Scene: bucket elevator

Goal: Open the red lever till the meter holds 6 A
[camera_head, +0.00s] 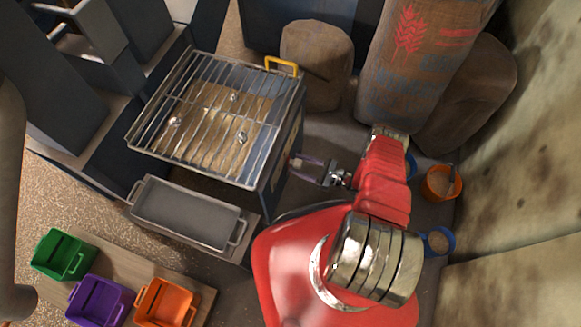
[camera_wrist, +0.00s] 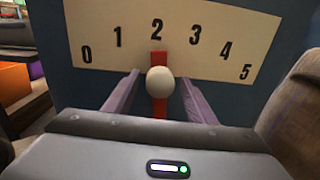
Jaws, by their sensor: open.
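The red lever (camera_wrist: 157,60) with its round white knob (camera_wrist: 160,82) stands in the middle of the wrist view. It is in front of a cream scale plate (camera_wrist: 215,35) marked 0 to 5, and its top lies just below the 2. My gripper (camera_wrist: 160,88) is open, with one purple finger on each side of the knob and a gap visible on both sides. In the head view my gripper (camera_head: 303,169) reaches the right side of the grated hopper box (camera_head: 270,185). I see no ammeter face in either view.
A metal tray (camera_head: 187,214) sits below the grate. Green (camera_head: 63,254), purple (camera_head: 98,300) and orange (camera_head: 166,303) bins stand at the lower left. Sacks (camera_head: 318,62) stand behind my arm. An orange bucket (camera_head: 441,183) is at the right near the wall.

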